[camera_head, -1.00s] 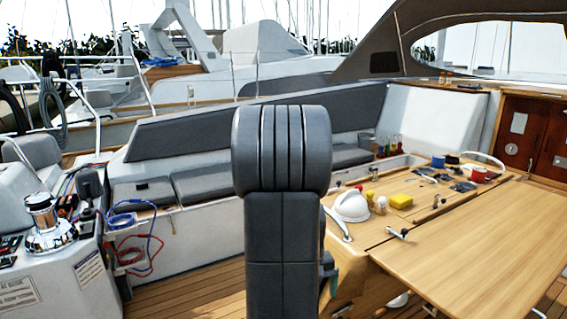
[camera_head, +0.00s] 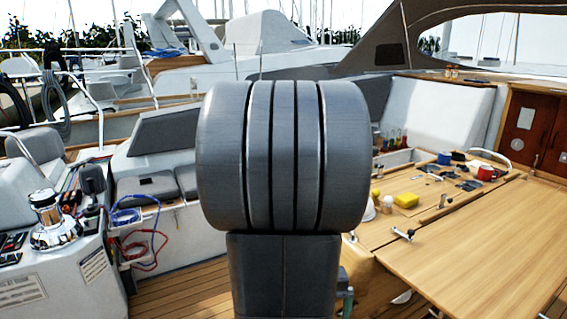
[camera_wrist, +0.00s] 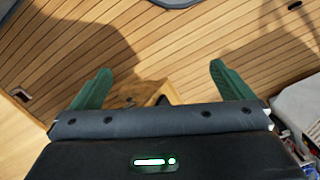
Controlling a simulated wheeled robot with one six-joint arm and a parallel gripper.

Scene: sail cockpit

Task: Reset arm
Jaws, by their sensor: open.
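My gripper (camera_wrist: 160,88) shows in the wrist view with its two green fingers spread wide apart. It is open, and nothing is between the fingers. Beyond the fingers lie the wooden deck planks and a wooden corner. In the head view my own arm fills the middle of the picture and hides what is behind it. A bit of green shows at the arm's lower right, but the fingers cannot be made out there.
A chrome winch (camera_head: 52,220) stands at left, beside blue and red ropes (camera_head: 140,230). Bare deck (camera_head: 185,295) shows at lower left.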

